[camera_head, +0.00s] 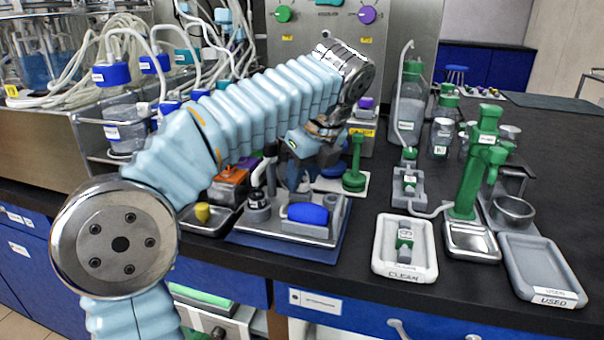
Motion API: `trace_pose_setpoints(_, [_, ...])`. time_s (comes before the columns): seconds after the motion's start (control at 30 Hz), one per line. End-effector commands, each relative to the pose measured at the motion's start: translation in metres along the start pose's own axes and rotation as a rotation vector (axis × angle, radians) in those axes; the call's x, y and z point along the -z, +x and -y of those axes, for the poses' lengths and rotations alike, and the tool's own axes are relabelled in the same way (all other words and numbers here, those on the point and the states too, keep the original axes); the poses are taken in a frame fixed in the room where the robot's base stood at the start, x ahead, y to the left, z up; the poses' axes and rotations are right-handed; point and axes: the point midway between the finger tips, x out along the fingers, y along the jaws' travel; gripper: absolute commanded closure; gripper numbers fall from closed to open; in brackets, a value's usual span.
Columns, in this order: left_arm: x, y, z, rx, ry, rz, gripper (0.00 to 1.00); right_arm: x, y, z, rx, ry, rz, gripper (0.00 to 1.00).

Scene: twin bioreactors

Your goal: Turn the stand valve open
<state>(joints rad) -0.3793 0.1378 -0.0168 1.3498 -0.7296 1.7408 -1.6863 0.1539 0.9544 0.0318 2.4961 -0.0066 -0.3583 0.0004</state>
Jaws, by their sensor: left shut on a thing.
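My left arm reaches in from the left and bends down at its wrist. My left gripper (295,178) is low over the back of the grey stand (330,226) on its blue mat. It is shut on a small part there, which seems to be the stand valve. The fingertips and that part are mostly hidden by the arm and the clutter, so the valve's angle cannot be told. A blue rounded piece (307,213) lies at the front of the stand. My right gripper is not in view.
A green upright piece (355,165) stands just right of the gripper. A white tray marked CLEAN (385,265), a green pump-like stand (468,185) and a grey tray marked USED (545,275) are at the right. Tubes and bottles (120,125) crowd the left.

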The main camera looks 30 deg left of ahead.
Motion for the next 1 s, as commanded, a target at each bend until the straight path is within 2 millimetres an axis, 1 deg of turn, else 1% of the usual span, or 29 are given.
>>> trace_pose_setpoints(0.7, [-0.0007,-0.0009,0.0049,-0.255,-0.622,0.003,0.97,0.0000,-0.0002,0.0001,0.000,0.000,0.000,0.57])
trace_pose_setpoints(1.0, [-0.0014,-0.0008,0.0054,-0.327,-0.799,0.003,0.97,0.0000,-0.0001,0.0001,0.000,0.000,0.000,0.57])
